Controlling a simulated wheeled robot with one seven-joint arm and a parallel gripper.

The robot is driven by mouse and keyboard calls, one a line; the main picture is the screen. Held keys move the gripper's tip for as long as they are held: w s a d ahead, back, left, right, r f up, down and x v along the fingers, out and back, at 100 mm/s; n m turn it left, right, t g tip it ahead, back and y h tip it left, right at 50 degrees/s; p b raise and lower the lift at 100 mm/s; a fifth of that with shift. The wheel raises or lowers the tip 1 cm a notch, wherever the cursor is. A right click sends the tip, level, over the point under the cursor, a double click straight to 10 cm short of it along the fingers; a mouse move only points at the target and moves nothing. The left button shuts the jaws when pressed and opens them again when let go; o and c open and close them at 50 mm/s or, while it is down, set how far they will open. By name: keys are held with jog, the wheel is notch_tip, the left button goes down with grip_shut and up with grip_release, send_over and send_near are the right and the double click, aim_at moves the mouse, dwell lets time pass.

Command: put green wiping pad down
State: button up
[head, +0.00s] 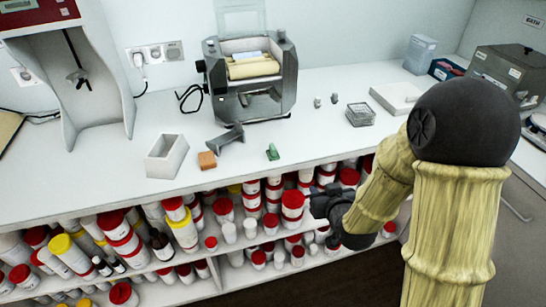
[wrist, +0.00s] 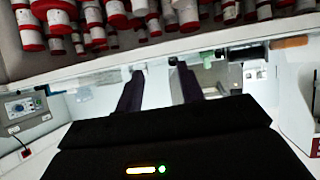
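The green wiping pad (head: 272,152) rests on the white counter near its front edge, right of a brown block. It looks like a small green block; the wrist view, which is upside down, shows a small green piece (wrist: 206,56) at the counter edge. My gripper (head: 322,205) is in front of the shelves, below the counter's front edge and to the right of the pad, apart from it. In the wrist view the two dark fingers of my gripper (wrist: 157,82) stand wide apart with nothing between them.
On the counter (head: 320,150) are a white open box (head: 167,157), the brown block (head: 207,160), a grey angled piece (head: 228,139), a roller machine (head: 250,80) and a wire basket (head: 360,114). Many red-lidded jars (head: 292,203) fill the shelves below. The counter right of the pad is clear.

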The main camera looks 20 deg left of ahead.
jog(key=s+a+n+t+y+b, duration=0.1)
jog(key=a+t+y+b, duration=0.1)
jog(key=a, duration=0.6)
jog(key=t+y, duration=0.1)
jog(key=y, duration=0.1)
jog(key=shift+s+a+y, duration=0.25)
jog(key=shift+s+y, duration=0.05)
jog(key=shift+s, duration=0.05)
